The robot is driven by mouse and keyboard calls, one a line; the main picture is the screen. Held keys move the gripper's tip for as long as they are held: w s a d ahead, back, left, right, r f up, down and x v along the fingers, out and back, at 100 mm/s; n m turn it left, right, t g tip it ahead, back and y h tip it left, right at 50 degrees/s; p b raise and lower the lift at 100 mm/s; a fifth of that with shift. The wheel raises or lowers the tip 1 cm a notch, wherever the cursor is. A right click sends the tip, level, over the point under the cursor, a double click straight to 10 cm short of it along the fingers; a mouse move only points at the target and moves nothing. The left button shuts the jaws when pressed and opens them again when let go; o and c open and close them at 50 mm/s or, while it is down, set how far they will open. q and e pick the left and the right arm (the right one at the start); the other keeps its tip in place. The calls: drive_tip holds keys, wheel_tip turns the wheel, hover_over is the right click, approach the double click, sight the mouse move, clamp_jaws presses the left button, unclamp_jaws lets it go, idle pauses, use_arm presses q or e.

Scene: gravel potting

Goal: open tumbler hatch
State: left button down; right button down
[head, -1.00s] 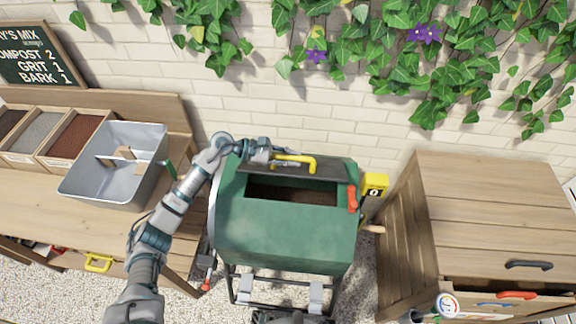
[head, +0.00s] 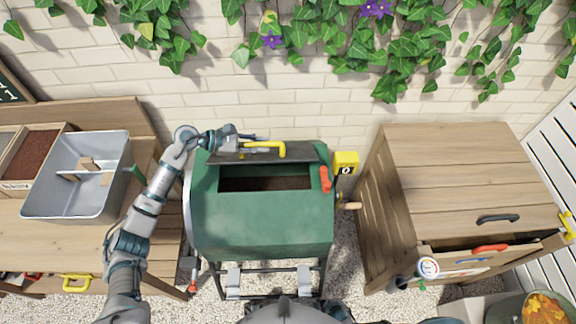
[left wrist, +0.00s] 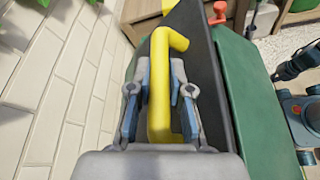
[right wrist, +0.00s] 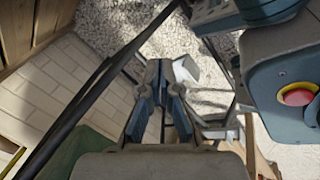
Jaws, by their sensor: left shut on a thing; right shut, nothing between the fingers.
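The green tumbler (head: 262,225) stands in the middle of the head view on a dark frame. Its dark hatch (head: 300,152) is swung up and back, and the opening (head: 264,184) shows brown material inside. My left gripper (head: 245,146) is shut on the yellow hatch handle (head: 268,149). In the left wrist view the yellow handle (left wrist: 160,85) lies between the fingers of my left gripper (left wrist: 160,100), beside the dark hatch (left wrist: 210,60). A red latch (head: 325,179) sits right of the opening. My right gripper (right wrist: 163,90) is shut and empty over gravel in the right wrist view.
A wooden bench with a grey tub (head: 85,175) stands left. A wooden cabinet (head: 450,180) with a part-open drawer stands right. A yellow box (head: 345,163) and a wooden crank handle (head: 350,206) are at the tumbler's right side. A brick wall (head: 230,100) is close behind.

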use_arm(q)
drive_tip(key=shift+s+d+r, duration=0.1)
drive_tip(key=shift+d+r, duration=0.05)
drive_tip(key=shift+d, duration=0.1)
use_arm(e)
drive_tip(key=w+a+r+n+t+h, duration=0.15)
drive_tip(key=w+r+n+t, duration=0.25)
drive_tip(key=w+r+n, duration=0.5)
drive_tip(key=w+d+r+n+t+h, duration=0.15)
drive_tip(key=w+r, duration=0.25)
drive_tip(key=r, duration=0.8)
drive_tip(key=w+d+r+n+t+h, duration=0.1)
drive_tip(key=w+r+n+t+h, duration=0.25)
drive_tip(key=r, duration=0.85)
drive_tip(key=w+a+r+n+t+y, duration=0.1)
drive_tip(key=a+r+n+t+y, duration=0.65)
drive_tip(key=a+r+n, duration=0.7)
drive_tip(key=w+r+m, duration=0.1)
drive_tip(key=w, duration=0.2)
drive_tip(key=w+a+r+m, duration=0.1)
drive_tip(key=w, duration=0.2)
drive_tip(key=w+r+m, duration=0.1)
drive_tip(key=w+r, duration=0.1)
drive_tip(key=w, duration=0.1)
drive_tip(key=shift+a, duration=0.4)
drive_tip(key=shift+w+r, duration=1.4)
drive_tip(key=shift+r, duration=0.2)
